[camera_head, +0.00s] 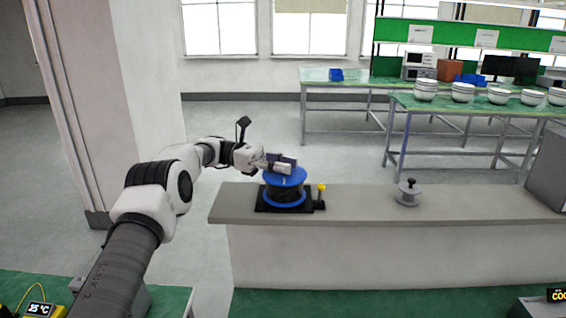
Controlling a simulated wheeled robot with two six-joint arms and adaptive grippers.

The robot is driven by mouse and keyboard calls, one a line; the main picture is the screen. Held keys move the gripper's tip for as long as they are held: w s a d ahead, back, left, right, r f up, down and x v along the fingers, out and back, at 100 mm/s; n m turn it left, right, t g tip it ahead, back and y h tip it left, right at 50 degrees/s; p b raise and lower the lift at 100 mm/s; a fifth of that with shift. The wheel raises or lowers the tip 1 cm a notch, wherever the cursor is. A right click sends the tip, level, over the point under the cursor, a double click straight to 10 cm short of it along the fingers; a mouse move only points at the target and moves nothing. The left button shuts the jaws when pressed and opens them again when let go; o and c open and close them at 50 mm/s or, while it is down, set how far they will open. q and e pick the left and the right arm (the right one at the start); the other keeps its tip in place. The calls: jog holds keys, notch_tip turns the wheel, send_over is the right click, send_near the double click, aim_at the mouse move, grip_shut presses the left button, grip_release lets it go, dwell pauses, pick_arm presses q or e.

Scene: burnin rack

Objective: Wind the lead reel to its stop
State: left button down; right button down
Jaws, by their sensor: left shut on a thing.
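The lead reel (285,193) has blue flanges and a dark middle and stands on a black base plate (262,206) at the left part of the grey counter. A small stand with a yellow knob (321,188) is beside it on the right. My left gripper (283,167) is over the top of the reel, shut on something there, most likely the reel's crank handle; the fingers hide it. The stop cannot be made out. My right gripper is not in view.
A grey spool with a black knob (408,193) stands on the grey counter (360,205) to the right, with clear surface between. A grey box (548,168) is at the right end. Green benches with white bowls (463,92) stand behind, across open floor.

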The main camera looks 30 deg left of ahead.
pick_arm(q)
jog(key=shift+f, duration=0.1)
jog(key=c, duration=1)
grip_release()
jog(key=shift+d, duration=0.25)
notch_tip(320, 180, up, 10)
jog(key=shift+f, duration=0.1)
jog(key=shift+r, duration=0.2)
jog(key=shift+w, duration=0.1)
jog(key=shift+f, duration=0.1)
